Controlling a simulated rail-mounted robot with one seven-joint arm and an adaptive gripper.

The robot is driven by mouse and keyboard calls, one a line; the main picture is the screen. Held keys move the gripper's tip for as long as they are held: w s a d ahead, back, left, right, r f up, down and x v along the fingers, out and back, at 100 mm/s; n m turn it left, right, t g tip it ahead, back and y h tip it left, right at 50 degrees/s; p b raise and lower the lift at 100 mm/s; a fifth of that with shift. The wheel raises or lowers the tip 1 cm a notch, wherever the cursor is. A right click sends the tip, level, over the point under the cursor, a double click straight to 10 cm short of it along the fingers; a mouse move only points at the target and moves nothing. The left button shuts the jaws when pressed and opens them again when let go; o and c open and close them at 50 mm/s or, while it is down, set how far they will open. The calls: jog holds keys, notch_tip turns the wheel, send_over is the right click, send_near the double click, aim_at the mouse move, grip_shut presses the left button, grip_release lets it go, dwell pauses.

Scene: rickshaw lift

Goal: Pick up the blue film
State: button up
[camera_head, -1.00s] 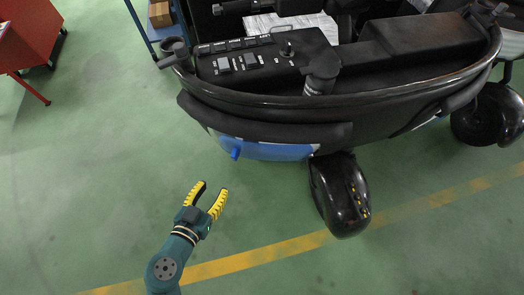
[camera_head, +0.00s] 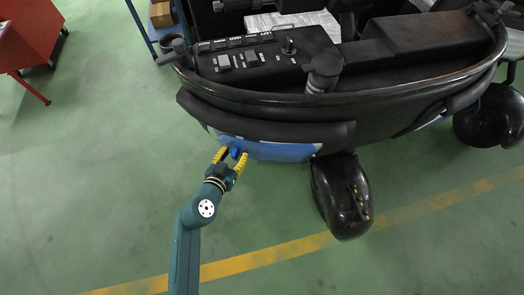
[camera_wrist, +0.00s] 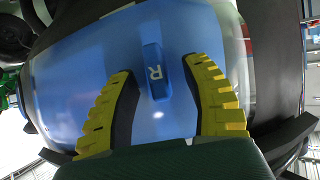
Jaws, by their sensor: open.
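The blue film (camera_head: 275,151) is a blue sheet on the side of the black rickshaw, below its dark bumper. A small darker blue tab (camera_head: 235,153) sticks out near its left end. I cannot tell whether the fingertips touch the film.
The black rickshaw (camera_head: 400,85) has a rounded bumper (camera_head: 270,125) just above the film. A black wheel housing (camera_head: 341,198) stands to the right of the gripper. The green floor (camera_head: 100,150) to the left is clear. A red cabinet (camera_head: 32,35) stands at the back left.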

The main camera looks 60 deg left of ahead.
grip_shut()
jog(key=shift+d, duration=0.1)
jog(key=shift+s+d+r, duration=0.15)
jog(key=shift+s+r, duration=0.1)
jog(key=shift+r, duration=0.2)
jog(key=r+p+v, duration=0.1)
jog(key=p+v, duration=0.3)
jog(key=v, duration=1.8)
jog(key=shift+w+r, duration=0.25)
jog(key=shift+r, duration=0.05)
